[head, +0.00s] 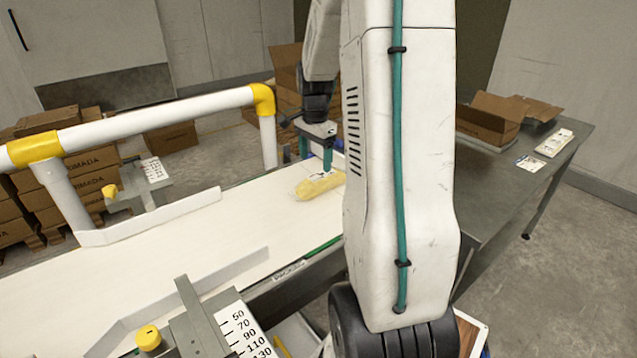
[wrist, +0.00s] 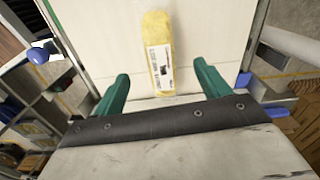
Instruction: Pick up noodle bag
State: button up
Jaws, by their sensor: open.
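The noodle bag (head: 319,186) is a yellow pack lying on the white belt (head: 235,215), near the belt's far end. In the wrist view the noodle bag (wrist: 156,45) shows a white label with dark print and lies lengthwise, ahead of the gap between my fingers. In the head view one green finger of my gripper (head: 328,160) shows just behind the bag; the rest is partly hidden by my arm. I cannot tell whether the finger touches the belt.
White guide rails (head: 160,215) flank the belt, with a white and yellow tube frame (head: 160,118) above it. A metal table (head: 500,185) at right holds an open carton (head: 490,118) and a white pack (head: 554,142). Cardboard boxes (head: 85,165) are stacked at left.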

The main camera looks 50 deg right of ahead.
aim_at(322, 175)
jog(key=shift+s+d+f+m, duration=0.1)
jog(key=shift+d+f+m, duration=0.3)
jog(key=shift+d+f, duration=0.65)
notch_tip(322, 175, down, 7)
jog(key=shift+s+d+f, duration=0.15)
jog(key=c, duration=1.2)
